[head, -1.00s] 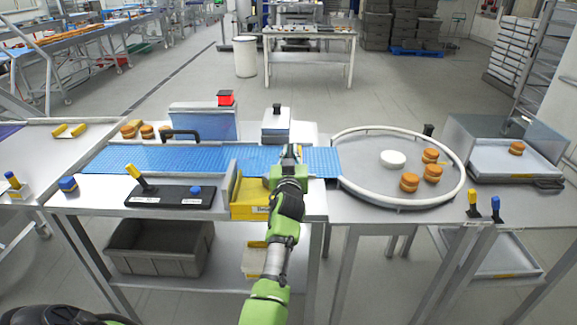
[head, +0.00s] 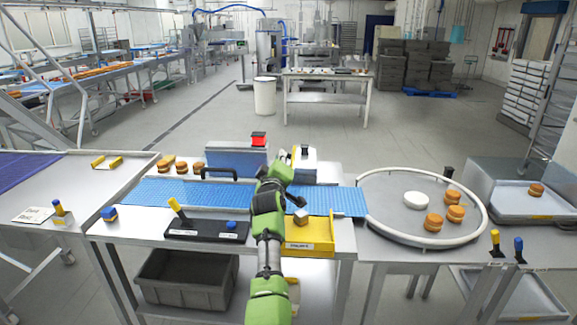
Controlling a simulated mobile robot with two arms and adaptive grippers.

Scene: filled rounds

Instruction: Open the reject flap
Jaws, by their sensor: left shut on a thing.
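My left arm reaches up from the bottom middle over the near edge of the blue belt (head: 170,193). My left gripper (head: 288,165) is at the belt's far side, mostly hidden behind my own wrist. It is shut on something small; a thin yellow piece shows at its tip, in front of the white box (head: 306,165). I cannot make out the reject flap clearly; the wrist covers that spot. My right gripper is not in view.
A black panel (head: 205,231) with a yellow lever and blue button lies left of the bin. A round table (head: 395,227) with a white disc and several brown rounds stands right. A blue-fronted box (head: 236,160) stands behind the belt. A grey crate (head: 187,282) is below.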

